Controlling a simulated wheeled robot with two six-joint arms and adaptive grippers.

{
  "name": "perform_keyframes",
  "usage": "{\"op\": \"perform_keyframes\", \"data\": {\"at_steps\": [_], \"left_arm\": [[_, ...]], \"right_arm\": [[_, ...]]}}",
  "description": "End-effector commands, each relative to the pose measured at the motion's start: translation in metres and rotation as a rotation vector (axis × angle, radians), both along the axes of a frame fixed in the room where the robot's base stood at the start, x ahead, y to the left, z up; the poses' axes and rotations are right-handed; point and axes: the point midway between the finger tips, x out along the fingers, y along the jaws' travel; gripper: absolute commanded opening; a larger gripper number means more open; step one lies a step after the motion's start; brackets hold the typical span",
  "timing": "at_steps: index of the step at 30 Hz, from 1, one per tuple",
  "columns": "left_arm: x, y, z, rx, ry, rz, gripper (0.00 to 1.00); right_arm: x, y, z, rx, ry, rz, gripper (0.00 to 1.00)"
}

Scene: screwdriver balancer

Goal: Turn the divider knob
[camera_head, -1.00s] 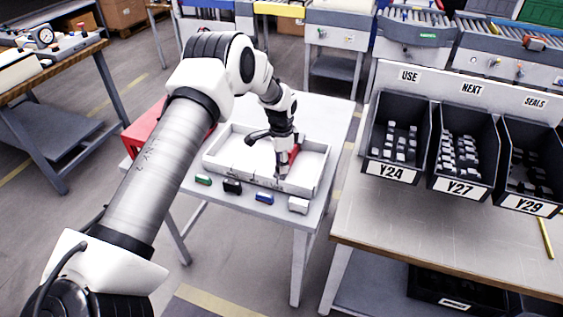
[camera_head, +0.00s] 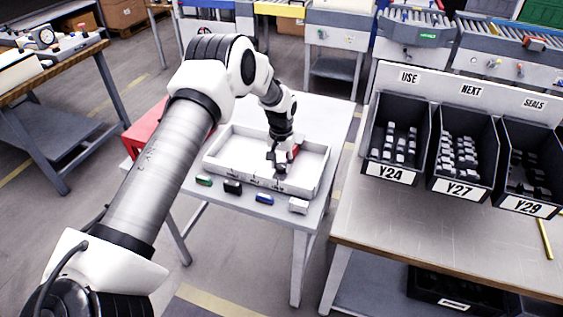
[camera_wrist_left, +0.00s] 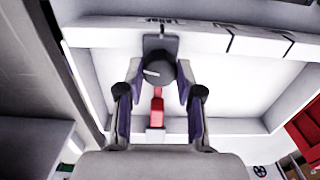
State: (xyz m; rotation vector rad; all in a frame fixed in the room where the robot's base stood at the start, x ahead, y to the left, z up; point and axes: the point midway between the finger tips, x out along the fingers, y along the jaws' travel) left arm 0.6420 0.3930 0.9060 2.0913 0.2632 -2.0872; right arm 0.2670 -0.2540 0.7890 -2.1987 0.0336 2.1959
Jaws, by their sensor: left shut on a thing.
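The divider knob (camera_wrist_left: 157,70) is a dark round knob with a white pointer line. It sits at the inner side of a wall of the white tray (camera_wrist_left: 270,126). The white tray (camera_head: 228,140) stands on a light table in the head view. My left gripper (camera_head: 281,168) reaches down into the tray from above. In the left wrist view the two fingers of my left gripper (camera_wrist_left: 159,75) are closed on either side of the knob. A red piece (camera_wrist_left: 157,108) lies just below the knob there. The knob is mostly hidden in the head view.
Along the table's front edge lie a green piece (camera_head: 204,180), a black piece (camera_head: 232,187), a blue piece (camera_head: 264,198) and a white piece (camera_head: 298,206). A red bin (camera_head: 146,124) is at the table's left. Labelled dark bins (camera_head: 390,172) stand on the right bench.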

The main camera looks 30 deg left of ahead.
Motion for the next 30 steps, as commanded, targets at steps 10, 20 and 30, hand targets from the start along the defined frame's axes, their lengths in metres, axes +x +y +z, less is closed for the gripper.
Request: {"op": "perform_keyframes", "data": {"at_steps": [10,20,30], "left_arm": [[-0.003,0.0,-0.004,0.0,0.01,0.321,0.01],[-0.003,0.0,-0.004,0.001,0.009,0.557,0.01],[-0.003,0.0,-0.004,0.001,0.008,0.656,0.01]], "right_arm": [[0.0,0.0,0.006,0.0,0.0,0.0,0.4],[0.0,0.0,0.01,0.0,0.0,0.0,0.4],[0.0,0.0,0.011,0.0,0.0,0.0,0.4]]}}
